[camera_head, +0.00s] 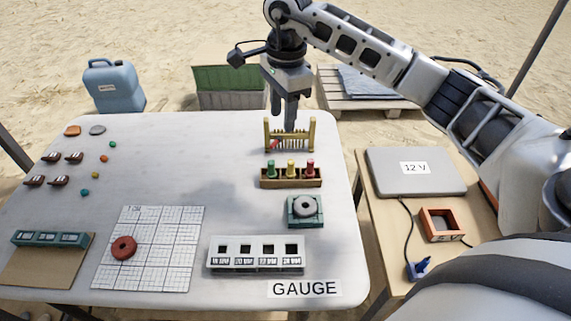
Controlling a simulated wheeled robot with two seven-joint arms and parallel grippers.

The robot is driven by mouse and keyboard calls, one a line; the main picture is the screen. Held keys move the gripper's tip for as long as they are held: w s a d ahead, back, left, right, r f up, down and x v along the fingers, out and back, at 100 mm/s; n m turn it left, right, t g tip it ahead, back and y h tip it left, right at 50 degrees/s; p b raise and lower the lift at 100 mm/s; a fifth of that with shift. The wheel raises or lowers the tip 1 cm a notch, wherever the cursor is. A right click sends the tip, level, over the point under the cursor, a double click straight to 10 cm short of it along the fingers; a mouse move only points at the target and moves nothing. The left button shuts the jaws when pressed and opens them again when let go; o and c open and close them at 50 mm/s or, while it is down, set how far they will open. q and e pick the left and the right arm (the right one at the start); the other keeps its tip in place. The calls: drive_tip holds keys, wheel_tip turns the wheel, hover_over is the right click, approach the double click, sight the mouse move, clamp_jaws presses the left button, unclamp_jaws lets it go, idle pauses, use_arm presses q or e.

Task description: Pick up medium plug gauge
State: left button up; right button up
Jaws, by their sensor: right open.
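Three plug gauges with green, yellow and red handles stand upright in a wooden holder (290,184) at the right of the white table. The yellow one (291,168) is in the middle and I take it as the medium plug gauge; its size is hard to judge. My right gripper (284,118) points down with its jaws open and empty. It is at the table's far edge, at or just behind a brass comb-like rack (268,136), beyond the plug gauges and apart from them. My left gripper is out of view.
The brass rack stands between the gripper and the holder. A teal block with a grey ring (305,222), a white block with square holes (256,266) and a GAUGE label (305,289) lie nearer. The table's middle is clear.

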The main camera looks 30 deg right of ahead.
approach(290, 162)
drive_tip(key=shift+h, duration=0.3)
drive_tip(key=f, duration=0.5)
drive_tip(key=shift+w+a+f+p, duration=0.1)
drive_tip(key=shift+w+a+p, duration=0.15)
drive_tip(key=shift+a+p, duration=0.15)
drive_tip(key=shift+s+d+f+p, duration=0.1)
drive_tip(key=shift+f+p, duration=0.15)
drive_tip(key=shift+f, duration=1.1)
drive_tip(key=shift+s+d+f+p, duration=0.1)
drive_tip(key=shift+f+p, duration=0.15)
drive_tip(key=shift+f, duration=1.15)
clamp_jaws()
